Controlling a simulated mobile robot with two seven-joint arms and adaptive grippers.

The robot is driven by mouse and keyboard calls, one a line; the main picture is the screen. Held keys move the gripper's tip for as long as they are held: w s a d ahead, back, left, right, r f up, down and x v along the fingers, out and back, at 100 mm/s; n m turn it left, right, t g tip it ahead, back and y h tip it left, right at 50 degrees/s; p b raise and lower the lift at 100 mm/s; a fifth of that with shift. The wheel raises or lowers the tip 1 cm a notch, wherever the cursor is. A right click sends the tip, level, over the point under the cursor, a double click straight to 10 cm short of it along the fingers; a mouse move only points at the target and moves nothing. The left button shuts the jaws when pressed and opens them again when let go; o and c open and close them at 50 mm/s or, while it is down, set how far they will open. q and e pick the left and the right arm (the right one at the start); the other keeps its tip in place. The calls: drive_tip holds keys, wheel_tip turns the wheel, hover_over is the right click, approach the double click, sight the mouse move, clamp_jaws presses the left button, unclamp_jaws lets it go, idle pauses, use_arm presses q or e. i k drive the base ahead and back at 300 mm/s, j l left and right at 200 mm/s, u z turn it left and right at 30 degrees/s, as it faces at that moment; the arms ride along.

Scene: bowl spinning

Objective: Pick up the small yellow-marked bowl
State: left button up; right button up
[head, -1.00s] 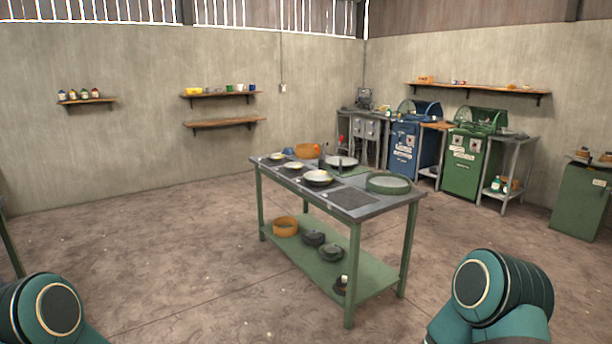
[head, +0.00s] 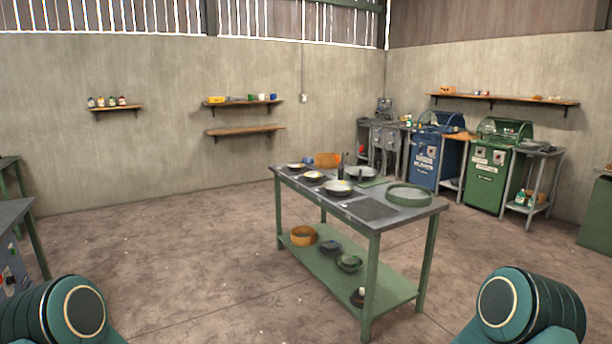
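Several pale bowls stand on the top of the green-legged workbench (head: 390,206) ahead of me. They run from a small bowl (head: 296,166) at the far left corner, through another small bowl (head: 313,175), to a larger bowl (head: 338,187). Yellow tints show on the small bowls, but they are too small for me to tell which one carries the yellow marking. Neither of my grippers is in view. Only rounded teal links of my arms show at the bottom left and bottom right, well short of the bench.
A wide green round tray (head: 409,194) and an orange container (head: 327,159) are also on the bench. Its lower shelf (head: 385,291) holds an orange bowl (head: 303,236) and darker bowls. Blue (head: 424,155) and green (head: 490,175) machines stand behind. Open floor surrounds the bench.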

sight(296, 166)
drive_tip(key=i+j, duration=0.3)
drive_tip(key=i+j+u, duration=0.4)
drive_tip(key=i, duration=0.15)
drive_tip(key=i+u, duration=0.4)
drive_tip(key=i, duration=0.15)
drive_tip(key=i+j, duration=0.1)
drive_tip(key=i, duration=1.4)
drive_tip(key=i+j+z, duration=0.2)
drive_tip(key=i, duration=1.25)
drive_tip(key=i+z, duration=0.35)
drive_tip(key=i, duration=0.3)
drive_tip(key=i+z, duration=0.35)
drive_tip(key=i, duration=0.3)
drive_tip(key=i+z, duration=0.4)
drive_tip(key=i, duration=0.2)
drive_tip(key=i+j+z, duration=0.25)
drive_tip(key=i+z, duration=0.15)
drive_tip(key=i, duration=0.15)
drive_tip(key=i+j+z, duration=0.1)
drive_tip(key=z, duration=0.35)
drive_tip(key=i+j+z, duration=0.15)
drive_tip(key=z, duration=0.3)
drive_tip(key=j+z, duration=0.2)
drive_tip(key=z, duration=0.25)
drive_tip(key=i, duration=0.05)
